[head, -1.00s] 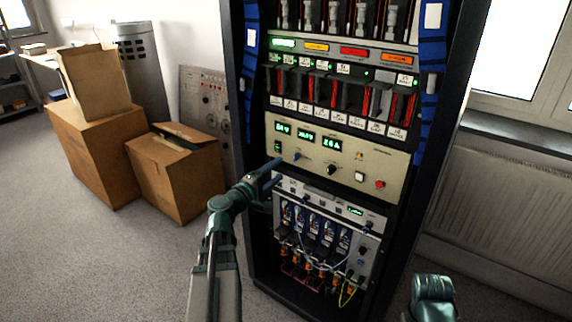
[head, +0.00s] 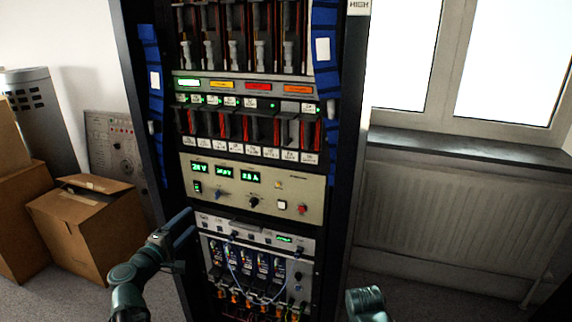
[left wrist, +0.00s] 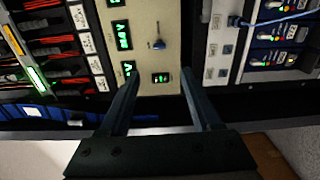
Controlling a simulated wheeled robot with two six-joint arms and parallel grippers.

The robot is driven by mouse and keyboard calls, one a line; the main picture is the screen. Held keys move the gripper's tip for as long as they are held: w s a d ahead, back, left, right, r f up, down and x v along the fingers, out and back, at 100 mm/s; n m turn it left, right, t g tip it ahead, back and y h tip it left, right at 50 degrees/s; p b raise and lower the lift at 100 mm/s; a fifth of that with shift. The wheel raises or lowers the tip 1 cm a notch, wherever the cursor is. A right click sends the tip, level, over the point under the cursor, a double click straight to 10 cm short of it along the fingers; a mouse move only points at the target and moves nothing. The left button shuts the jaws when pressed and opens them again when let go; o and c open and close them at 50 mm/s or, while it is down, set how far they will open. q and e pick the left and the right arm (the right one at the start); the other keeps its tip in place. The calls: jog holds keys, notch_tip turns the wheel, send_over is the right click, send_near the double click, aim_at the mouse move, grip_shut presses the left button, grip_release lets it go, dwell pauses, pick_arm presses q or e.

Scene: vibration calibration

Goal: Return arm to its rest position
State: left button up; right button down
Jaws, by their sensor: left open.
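My left arm (head: 135,285) comes in from the lower left in the head view. Its left gripper (head: 182,230) is open in front of the left edge of the equipment rack (head: 345,130), near the beige power panel (head: 230,185). In the left wrist view the two fingers of the left gripper (left wrist: 161,78) are apart with nothing between them. The power panel (left wrist: 150,65) with its green displays shows beyond them; contact cannot be told. Part of my right arm (head: 368,303) shows at the bottom of the head view; its gripper is not visible.
Cardboard boxes (head: 85,225) stand on the floor left of the rack. A grey panel (head: 115,155) leans on the wall behind them. A radiator (head: 450,215) is under the window at right. Blue cables (head: 232,260) hang on the rack's lower module.

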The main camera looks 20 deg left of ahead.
pick_arm(q)
jog(key=w+d+f+m+g+h, duration=0.1)
jog(key=d+f+m+g+h, duration=0.35)
jog(key=d, duration=0.75)
jog(key=w+d+f+m+g+h, duration=0.15)
jog(key=d+f+m+g, duration=0.4)
jog(key=d, duration=0.75)
jog(key=s+d+f+m+g+y, duration=0.8)
jog(key=s+d+f+m, duration=0.35)
jog(key=s+d, duration=0.35)
notch_tip(320, 180, up, 28)
jog(key=s+a+p, duration=0.1)
jog(key=p, duration=2.6)
jog(key=shift+a+f+p, duration=0.25)
jog(key=shift+p, duration=0.15)
jog(key=shift+s+n, duration=0.1)
jog(key=shift+n, duration=0.15)
